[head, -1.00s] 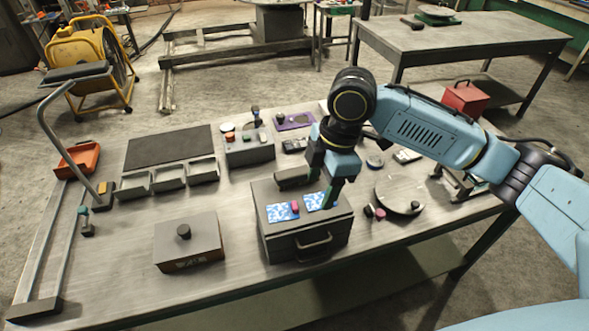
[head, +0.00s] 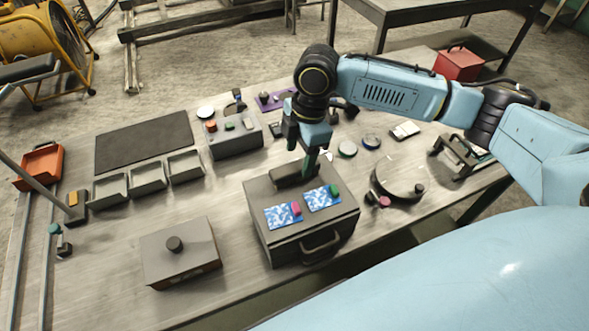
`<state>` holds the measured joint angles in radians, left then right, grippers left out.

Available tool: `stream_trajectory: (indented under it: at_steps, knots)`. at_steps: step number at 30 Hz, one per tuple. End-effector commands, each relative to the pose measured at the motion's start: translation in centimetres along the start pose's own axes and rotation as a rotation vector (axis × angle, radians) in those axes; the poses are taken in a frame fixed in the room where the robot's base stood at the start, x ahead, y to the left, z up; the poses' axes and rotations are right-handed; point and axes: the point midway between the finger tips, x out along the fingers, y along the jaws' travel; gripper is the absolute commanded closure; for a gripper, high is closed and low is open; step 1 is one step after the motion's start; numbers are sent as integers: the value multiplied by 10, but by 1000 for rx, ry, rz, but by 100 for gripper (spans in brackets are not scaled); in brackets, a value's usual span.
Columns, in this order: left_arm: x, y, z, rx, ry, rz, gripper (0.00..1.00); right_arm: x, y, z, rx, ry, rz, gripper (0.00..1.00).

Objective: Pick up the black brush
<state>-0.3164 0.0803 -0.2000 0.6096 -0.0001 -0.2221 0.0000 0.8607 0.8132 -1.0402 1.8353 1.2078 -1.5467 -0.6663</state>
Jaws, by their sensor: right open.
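A dark, block-shaped thing, which looks like the black brush (head: 286,179), lies along the back of the lid of a grey box (head: 262,205). My right gripper (head: 304,164) points down at the brush from above and behind, with its jaws open. One finger hides part of the brush, and I cannot tell whether it touches it. In front of the brush on the lid are two blue-and-white cards (head: 276,217), a pink piece (head: 296,208) and a green piece (head: 335,190). My left gripper is out of view.
A flat box with a black knob (head: 180,262) stands to the left. Behind it are grey trays (head: 148,178) and a dark mat (head: 145,142). A control box (head: 236,138) stands behind the grey box. A round plate (head: 398,180) lies to the right.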

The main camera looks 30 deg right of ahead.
Motion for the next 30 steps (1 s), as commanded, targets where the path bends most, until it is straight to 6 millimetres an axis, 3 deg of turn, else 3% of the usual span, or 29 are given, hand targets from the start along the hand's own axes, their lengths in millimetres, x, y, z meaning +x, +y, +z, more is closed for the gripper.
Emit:
stream_trajectory:
  at_steps: [8, 13, 21, 30]
  knots:
    - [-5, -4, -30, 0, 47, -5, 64, 32, 7, 0, 1, -1, -3, 40]
    - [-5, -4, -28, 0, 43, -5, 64, 51, 7, 0, 0, 0, 0, 40]
    - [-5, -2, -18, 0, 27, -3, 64, 54, 7, 0, -1, -1, 1, 40]
    - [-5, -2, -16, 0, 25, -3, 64, 54, 7, 0, 0, -1, 1, 79]
